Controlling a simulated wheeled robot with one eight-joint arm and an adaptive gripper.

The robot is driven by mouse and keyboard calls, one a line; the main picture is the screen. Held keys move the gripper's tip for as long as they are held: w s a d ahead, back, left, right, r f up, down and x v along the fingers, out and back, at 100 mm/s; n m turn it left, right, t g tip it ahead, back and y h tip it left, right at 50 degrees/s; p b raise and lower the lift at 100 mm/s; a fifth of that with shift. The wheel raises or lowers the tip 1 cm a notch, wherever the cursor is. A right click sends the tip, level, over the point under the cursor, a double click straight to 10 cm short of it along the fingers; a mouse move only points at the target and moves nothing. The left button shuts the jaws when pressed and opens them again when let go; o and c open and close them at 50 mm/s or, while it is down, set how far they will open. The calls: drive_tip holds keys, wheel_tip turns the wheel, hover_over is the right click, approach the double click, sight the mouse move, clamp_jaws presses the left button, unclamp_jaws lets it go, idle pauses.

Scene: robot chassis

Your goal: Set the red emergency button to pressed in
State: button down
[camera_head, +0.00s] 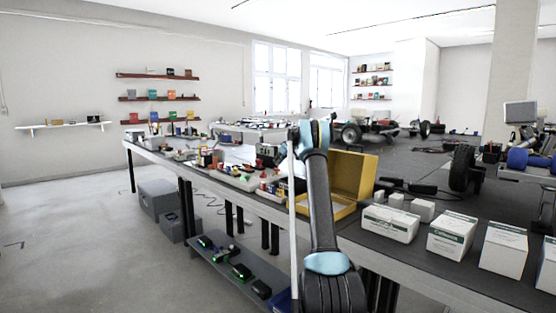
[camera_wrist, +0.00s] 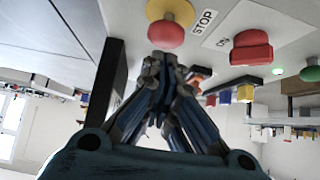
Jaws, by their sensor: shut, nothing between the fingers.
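The red emergency button (camera_wrist: 166,35) shows in the wrist view as a round red cap on a yellow base (camera_wrist: 172,9), beside a STOP label (camera_wrist: 203,21). I cannot tell from this angle whether it is pushed in. My gripper (camera_wrist: 165,60) is shut and empty, its fingertips just below the red cap in the picture. Whether they touch it I cannot tell. In the head view my gripper (camera_head: 270,155) is over the long workbench, partly behind my arm, and I cannot make out the button there.
A red switch (camera_wrist: 250,48) with an ON label and a green button (camera_wrist: 310,73) are near the emergency button. In the head view an open yellow case (camera_head: 352,173) and white boxes (camera_head: 390,223) stand on the workbench (camera_head: 425,258) to the right. Grey boxes (camera_head: 158,198) are on the floor.

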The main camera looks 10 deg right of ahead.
drive_tip(key=shift+f, duration=0.6)
drive_tip(key=shift+f, duration=0.1)
